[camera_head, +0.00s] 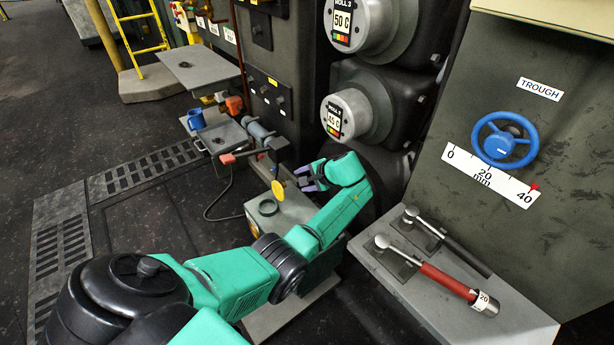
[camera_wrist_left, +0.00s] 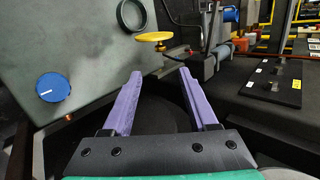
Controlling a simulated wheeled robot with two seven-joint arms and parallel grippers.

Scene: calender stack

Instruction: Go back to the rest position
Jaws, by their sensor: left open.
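My left gripper (camera_head: 305,178) is at the end of the green arm, in front of the dark roll housings and above the right side of a low grey stand (camera_head: 290,212). In the left wrist view its two purple fingers (camera_wrist_left: 160,74) are spread apart with nothing between them. My right gripper is in neither view.
A dark ring (camera_head: 268,207) lies on the low stand. A blue knob (camera_wrist_left: 52,87) shows in the wrist view. At right are a blue handwheel (camera_head: 503,140) and a shelf with a red-handled tool (camera_head: 446,281). A blue mug (camera_head: 196,119) stands at left. Floor at left is open.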

